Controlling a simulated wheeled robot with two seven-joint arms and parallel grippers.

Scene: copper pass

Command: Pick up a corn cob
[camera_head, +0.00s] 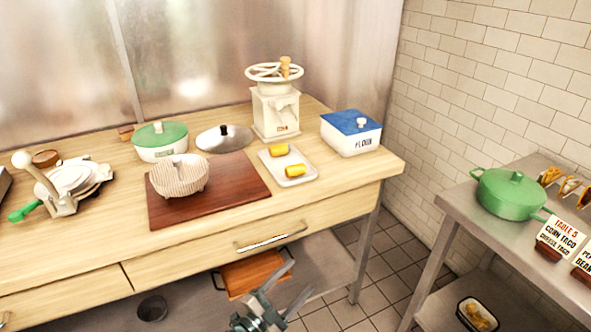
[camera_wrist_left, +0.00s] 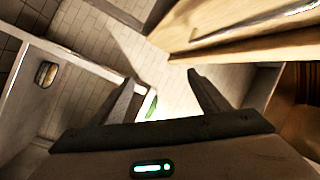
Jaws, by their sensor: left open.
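Two short yellow corn cobs, one toward the back (camera_head: 279,149) and one toward the front (camera_head: 295,170), lie apart on a small white tray (camera_head: 274,172) on the wooden counter. My left gripper (camera_head: 298,279) is open and empty, low in front of the counter and below the drawer handle, well away from the cobs. In the left wrist view its two fingers (camera_wrist_left: 160,82) are spread over the tiled floor, and no cob shows there. My right gripper is not in view.
The counter (camera_head: 335,184) also holds a brown board with a ribbed bowl (camera_head: 180,178), a white grinder (camera_head: 276,112) and a blue-lidded flour box (camera_head: 351,133). The drawer front juts near my gripper. A metal table with a green pot (camera_head: 510,192) stands right; floor lies between.

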